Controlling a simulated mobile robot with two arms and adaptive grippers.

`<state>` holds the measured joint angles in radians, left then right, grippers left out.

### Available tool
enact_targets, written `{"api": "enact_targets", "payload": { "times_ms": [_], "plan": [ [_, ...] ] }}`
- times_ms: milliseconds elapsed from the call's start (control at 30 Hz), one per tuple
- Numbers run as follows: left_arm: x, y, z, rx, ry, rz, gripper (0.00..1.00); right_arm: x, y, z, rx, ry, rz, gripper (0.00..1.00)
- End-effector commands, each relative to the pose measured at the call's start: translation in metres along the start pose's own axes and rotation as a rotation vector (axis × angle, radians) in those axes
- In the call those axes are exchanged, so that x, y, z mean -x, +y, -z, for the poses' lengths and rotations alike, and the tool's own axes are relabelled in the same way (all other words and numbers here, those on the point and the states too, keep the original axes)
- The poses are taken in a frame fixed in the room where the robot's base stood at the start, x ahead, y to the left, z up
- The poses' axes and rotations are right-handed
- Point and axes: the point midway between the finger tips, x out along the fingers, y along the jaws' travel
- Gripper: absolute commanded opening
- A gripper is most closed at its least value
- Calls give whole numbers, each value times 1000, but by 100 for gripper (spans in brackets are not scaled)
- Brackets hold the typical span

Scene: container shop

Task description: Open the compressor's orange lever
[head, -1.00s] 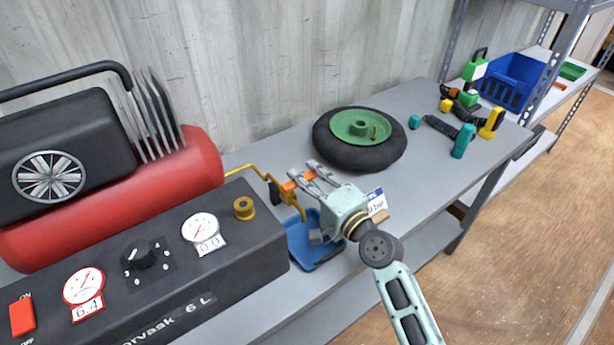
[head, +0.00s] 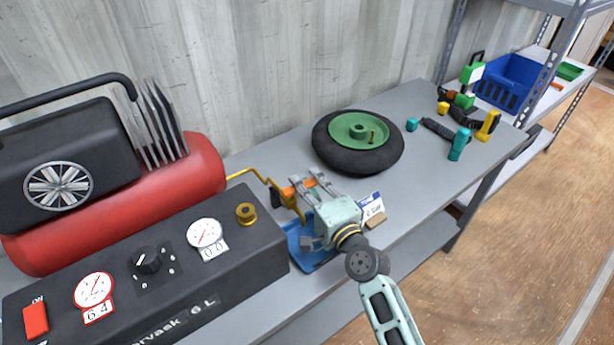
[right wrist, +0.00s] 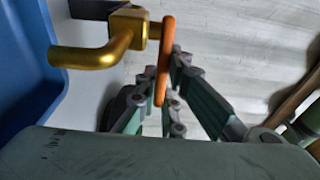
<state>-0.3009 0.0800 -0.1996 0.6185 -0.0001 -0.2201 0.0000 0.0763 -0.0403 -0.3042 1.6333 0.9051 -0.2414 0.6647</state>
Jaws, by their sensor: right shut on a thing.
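The compressor (head: 188,185) has a red tank and a black control panel at the left of the head view. A brass pipe (head: 248,174) runs from it to a brass valve with an orange lever (head: 287,193). The lever also shows in the right wrist view (right wrist: 165,58), standing beside the brass elbow (right wrist: 105,55). My right gripper (head: 303,187) is shut on the orange lever, its fingers on both sides of it. Part of the lever is hidden behind the fingers in the head view. My left gripper is not in view.
A blue tray (head: 305,250) lies below the valve. A wheel with a green hub (head: 358,140) lies behind the gripper. A small card sign (head: 372,207) stands to the right of the gripper. Several tools lie at the far right of the grey bench (head: 420,185).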

Motion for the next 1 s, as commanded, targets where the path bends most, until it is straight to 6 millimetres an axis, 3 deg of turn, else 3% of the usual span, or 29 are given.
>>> {"api": "enact_targets", "payload": {
  "times_ms": [233,267,467,800,1000],
  "plan": [
    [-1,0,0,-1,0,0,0,0,2,0,1,0,-1,0],
    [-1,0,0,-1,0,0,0,0,2,0,1,0,-1,9],
    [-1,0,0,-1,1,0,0,0,1,0,1,-1,-1,27],
    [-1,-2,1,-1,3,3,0,2,1,0,1,-1,0,27],
    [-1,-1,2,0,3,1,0,28,2,0,1,-1,-2,27]
  ]
}}
